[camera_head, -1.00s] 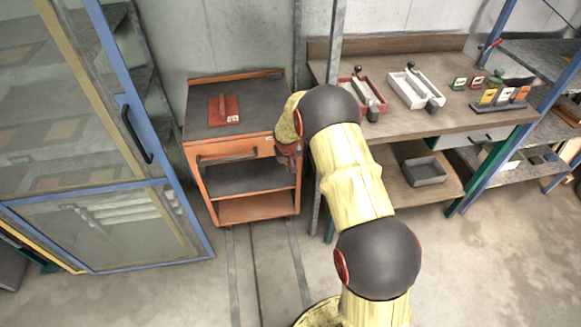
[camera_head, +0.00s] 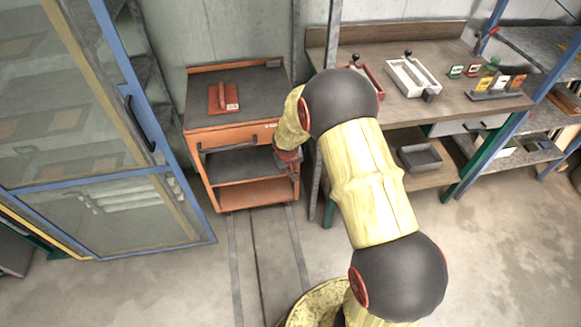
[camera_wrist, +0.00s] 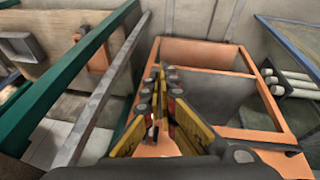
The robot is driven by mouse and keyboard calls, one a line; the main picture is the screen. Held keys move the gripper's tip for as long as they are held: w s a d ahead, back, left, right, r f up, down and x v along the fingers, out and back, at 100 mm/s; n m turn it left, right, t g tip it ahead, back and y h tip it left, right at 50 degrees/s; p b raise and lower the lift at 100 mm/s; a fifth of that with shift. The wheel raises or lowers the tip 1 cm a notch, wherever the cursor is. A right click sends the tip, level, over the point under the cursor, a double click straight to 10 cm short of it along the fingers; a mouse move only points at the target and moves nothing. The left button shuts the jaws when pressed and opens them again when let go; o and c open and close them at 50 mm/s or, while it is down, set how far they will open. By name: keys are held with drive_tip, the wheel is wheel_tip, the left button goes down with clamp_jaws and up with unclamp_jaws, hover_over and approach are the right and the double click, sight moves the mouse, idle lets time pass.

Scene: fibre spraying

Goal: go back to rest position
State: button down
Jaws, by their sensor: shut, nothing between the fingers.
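My gripper (camera_head: 289,158) hangs in front of the orange cart (camera_head: 238,195), at the cart's right side in the head view. In the wrist view, the gripper's yellow and black fingers (camera_wrist: 160,80) come together at the tips with nothing between them. The orange frame and shelves of the cart (camera_wrist: 205,52) show just beyond the fingers. I cannot tell whether the gripper touches the cart. My yellow arm covers part of the workbench in the head view.
A red object (camera_head: 223,98) lies on the cart top. The workbench (camera_head: 440,103) holds a white tray (camera_head: 412,76). A glass-doored cabinet (camera_head: 150,125) stands left. A grey post (camera_wrist: 100,95) rises close beside the gripper. The floor at front right is clear.

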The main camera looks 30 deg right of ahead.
idle(0.4)
drive_tip(key=s+r+g, duration=0.2)
drive_tip(key=s+g, duration=0.1)
drive_tip(key=s, duration=0.7)
drive_tip(key=s+a+r+t, duration=0.1)
drive_tip(key=s+a+r, duration=0.3)
drive_tip(key=s+r, duration=0.3)
drive_tip(key=s+a+r+n+t+y, duration=0.1)
drive_tip(key=s+a+r, duration=0.4)
drive_tip(key=r, duration=1)
drive_tip(key=s+a+r+n+t+y, duration=0.1)
drive_tip(key=s+a+r+t, duration=0.2)
drive_tip(key=s+r, duration=0.6)
wheel_tip(320, 180, up, 2)
drive_tip(key=shift+a+r, duration=0.25)
drive_tip(key=shift+a, duration=0.75)
